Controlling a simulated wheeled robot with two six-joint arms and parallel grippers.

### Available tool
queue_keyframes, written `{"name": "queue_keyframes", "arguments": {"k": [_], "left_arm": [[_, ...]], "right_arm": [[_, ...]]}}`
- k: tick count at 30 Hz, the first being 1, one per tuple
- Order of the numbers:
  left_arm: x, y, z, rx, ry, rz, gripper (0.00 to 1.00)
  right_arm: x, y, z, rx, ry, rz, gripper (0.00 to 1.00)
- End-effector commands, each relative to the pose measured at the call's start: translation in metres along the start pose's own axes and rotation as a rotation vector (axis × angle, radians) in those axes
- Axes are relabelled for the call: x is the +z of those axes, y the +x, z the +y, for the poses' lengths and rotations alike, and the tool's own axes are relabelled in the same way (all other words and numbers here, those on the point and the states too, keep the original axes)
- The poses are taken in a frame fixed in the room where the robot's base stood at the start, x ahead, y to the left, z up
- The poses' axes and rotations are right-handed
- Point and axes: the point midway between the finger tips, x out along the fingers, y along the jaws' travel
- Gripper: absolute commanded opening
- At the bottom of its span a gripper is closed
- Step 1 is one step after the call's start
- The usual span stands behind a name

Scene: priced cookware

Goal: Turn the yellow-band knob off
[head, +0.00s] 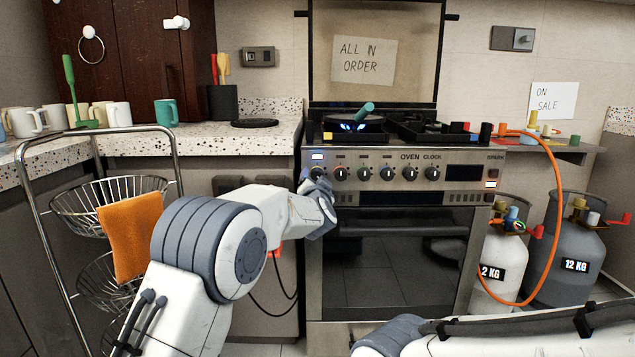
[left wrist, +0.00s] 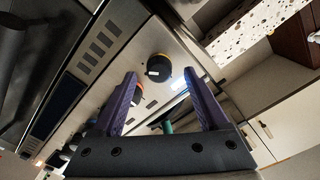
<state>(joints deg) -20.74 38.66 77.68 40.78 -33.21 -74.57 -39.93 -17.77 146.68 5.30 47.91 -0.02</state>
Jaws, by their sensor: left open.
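The yellow-band knob (left wrist: 158,67) is black with a yellow-orange rim and a white mark, on the steel oven panel in the left wrist view. In the head view it is the leftmost knob (head: 316,174), partly hidden by my left gripper (head: 322,190). The left wrist view shows my left gripper (left wrist: 161,76) open, its two purple fingers on either side of the knob's line. I cannot tell whether they touch it. A red-band knob (head: 340,174) sits just to the right. My right gripper is not in view.
More knobs, including a green-band one (head: 364,174), continue along the panel. A dark pan (head: 353,125) with a teal handle stands on the hob, with blue glow at it. A wire trolley (head: 78,214) with an orange cloth (head: 130,236) stands left; gas cylinders (head: 579,244) stand right.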

Motion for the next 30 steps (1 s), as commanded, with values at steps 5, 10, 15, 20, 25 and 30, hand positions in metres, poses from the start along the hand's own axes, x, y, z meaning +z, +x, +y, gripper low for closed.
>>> {"name": "queue_keyframes", "arguments": {"k": [5, 10, 15, 20, 25, 30], "left_arm": [[-0.001, 0.016, 0.002, 0.001, -0.002, 0.001, 0.77], [-0.002, 0.022, 0.002, 0.003, 0.0, 0.002, 0.77], [-0.002, 0.022, 0.003, 0.004, 0.0, 0.002, 0.77], [-0.002, 0.022, 0.003, 0.004, 0.0, 0.002, 0.54], [-0.002, 0.022, 0.003, 0.004, 0.0, 0.002, 0.0], [-0.003, 0.022, 0.003, 0.004, -0.007, 0.002, 0.0]], "right_arm": [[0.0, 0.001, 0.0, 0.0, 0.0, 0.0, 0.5], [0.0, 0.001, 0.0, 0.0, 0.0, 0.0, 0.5], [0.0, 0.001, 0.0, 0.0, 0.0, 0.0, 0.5], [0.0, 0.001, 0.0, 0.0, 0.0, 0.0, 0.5], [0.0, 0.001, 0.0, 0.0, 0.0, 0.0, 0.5], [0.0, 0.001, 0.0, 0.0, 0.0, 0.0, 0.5]]}}
